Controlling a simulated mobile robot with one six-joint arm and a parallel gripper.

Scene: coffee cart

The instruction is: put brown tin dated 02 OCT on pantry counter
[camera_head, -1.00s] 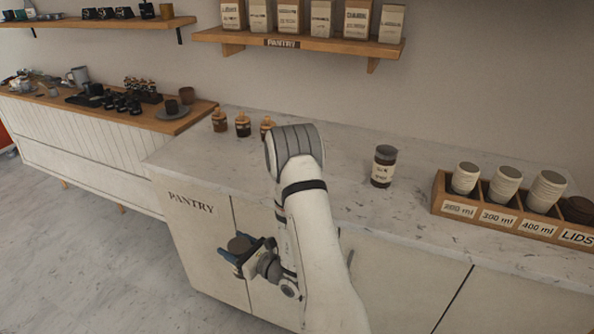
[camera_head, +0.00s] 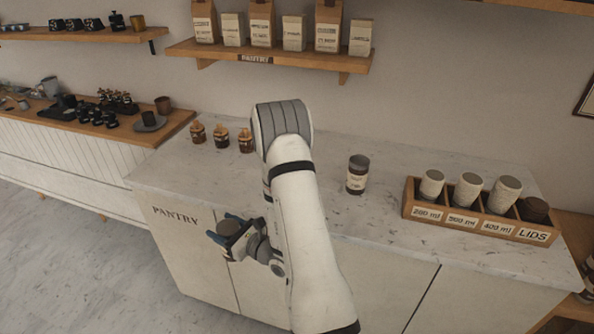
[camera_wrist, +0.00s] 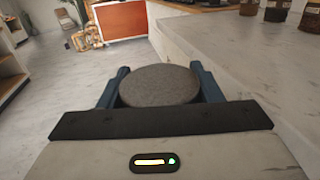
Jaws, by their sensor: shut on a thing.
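My gripper (camera_head: 230,231) is in front of the pantry cabinet, below the counter top. In the wrist view my gripper (camera_wrist: 160,88) is shut on a round thing with a dark grey, speckled top (camera_wrist: 158,84). Its side and any label are hidden, so I cannot tell its date. The pantry counter (camera_head: 310,185) has a pale marble top and PANTRY lettered on its front. A brown tin with a dark lid and pale label (camera_head: 357,175) stands upright on the counter, right of my arm. Its label is too small to read.
Several small brown bottles (camera_head: 221,137) stand at the counter's back left. A wooden cup holder (camera_head: 480,223) with several cups and a LIDS compartment stands at the right. The middle of the counter is clear around the standing tin. A shelf of bags (camera_head: 270,57) hangs above.

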